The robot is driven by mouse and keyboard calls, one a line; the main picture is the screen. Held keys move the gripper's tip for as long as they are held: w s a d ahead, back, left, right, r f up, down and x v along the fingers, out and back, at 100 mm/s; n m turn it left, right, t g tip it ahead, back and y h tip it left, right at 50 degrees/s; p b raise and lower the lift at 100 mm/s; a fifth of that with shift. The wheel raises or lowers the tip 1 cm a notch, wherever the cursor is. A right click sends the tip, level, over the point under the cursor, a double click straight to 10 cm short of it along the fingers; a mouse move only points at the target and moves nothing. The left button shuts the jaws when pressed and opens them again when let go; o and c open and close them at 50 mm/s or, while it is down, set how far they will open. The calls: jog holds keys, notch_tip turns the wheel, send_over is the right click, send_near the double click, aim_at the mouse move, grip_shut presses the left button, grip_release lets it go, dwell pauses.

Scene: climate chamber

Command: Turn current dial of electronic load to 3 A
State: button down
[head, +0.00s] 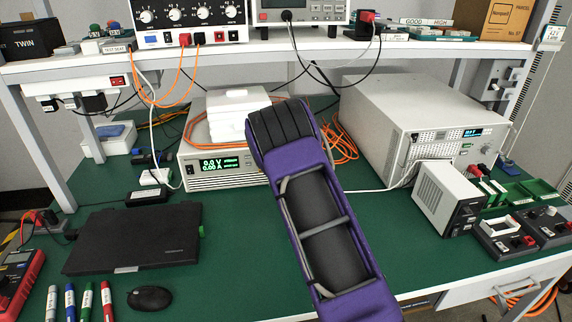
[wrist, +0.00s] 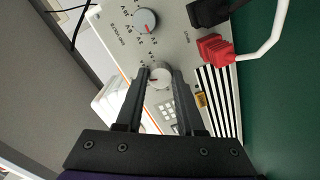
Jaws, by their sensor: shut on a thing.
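In the wrist view my gripper (wrist: 161,73) is shut on a round grey-white dial (wrist: 158,83), one finger on each side of it. The fingers cover much of its scale, and I cannot read its setting. A second grey dial (wrist: 146,20) with a red pointer and volt marks sits above it in this view, free of the fingers. In the head view a white unit with a green 0.0 V, 0.00 A display (head: 222,163) stands on the bench, its right part hidden by my purple arm. My gripper and the held dial are hidden there.
In the head view a large white instrument (head: 380,125) stands to the right and a black laptop (head: 135,238) lies front left.

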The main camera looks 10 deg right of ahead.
dwell(0.3)
jog(key=c, duration=0.5)
grip_release()
jog(key=s, duration=1.1)
jog(key=s+r, duration=0.1)
jog(key=s, duration=0.5)
jog(key=shift+s+d+p, duration=0.15)
jog(key=shift+s+p, duration=0.05)
jog(key=shift+p, duration=0.1)
